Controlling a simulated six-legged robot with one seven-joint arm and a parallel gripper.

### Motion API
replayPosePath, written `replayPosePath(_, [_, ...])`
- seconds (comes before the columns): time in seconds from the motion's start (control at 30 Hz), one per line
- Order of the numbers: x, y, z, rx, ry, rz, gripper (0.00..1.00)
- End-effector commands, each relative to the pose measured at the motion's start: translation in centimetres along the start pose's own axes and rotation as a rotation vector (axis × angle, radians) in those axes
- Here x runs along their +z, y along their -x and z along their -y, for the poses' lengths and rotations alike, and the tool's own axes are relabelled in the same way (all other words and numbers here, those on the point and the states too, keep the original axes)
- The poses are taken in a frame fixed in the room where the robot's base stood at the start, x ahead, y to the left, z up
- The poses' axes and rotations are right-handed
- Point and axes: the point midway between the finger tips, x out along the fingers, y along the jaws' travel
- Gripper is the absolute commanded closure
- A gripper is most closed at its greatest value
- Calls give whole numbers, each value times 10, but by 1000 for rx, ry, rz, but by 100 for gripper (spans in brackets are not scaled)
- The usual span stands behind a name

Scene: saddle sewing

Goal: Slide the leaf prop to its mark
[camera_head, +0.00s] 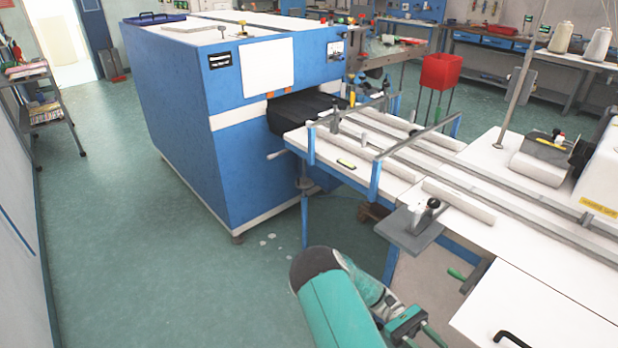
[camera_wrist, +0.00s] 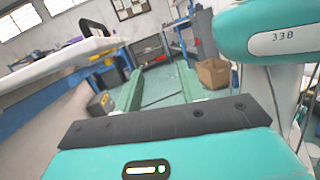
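I cannot clearly pick out the leaf prop or its mark. A short green handle (camera_head: 457,274) sticks out under the edge of the white table, beside the white leaf (camera_head: 540,318) with a black pull handle (camera_head: 512,338). Whether this handle belongs to the prop I cannot tell. My gripper (camera_head: 424,342) is at the bottom of the head view, below and left of the green handle and apart from it. In the wrist view my gripper (camera_wrist: 160,80) has its two green fingers spread, with nothing between them.
A large blue machine (camera_head: 178,110) stands at the left back. A white table (camera_head: 395,180) with rails and blue posts runs from it to the right. A red bin (camera_head: 440,71) stands behind. A cardboard box (camera_wrist: 214,73) shows in the wrist view.

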Motion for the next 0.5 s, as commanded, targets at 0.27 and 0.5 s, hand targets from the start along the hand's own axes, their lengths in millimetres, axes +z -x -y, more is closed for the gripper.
replayPosePath(0.27, [43,1,10,-93,28,-329,60])
replayPosePath(0.5, [81,3,20,-167,26,-604,60])
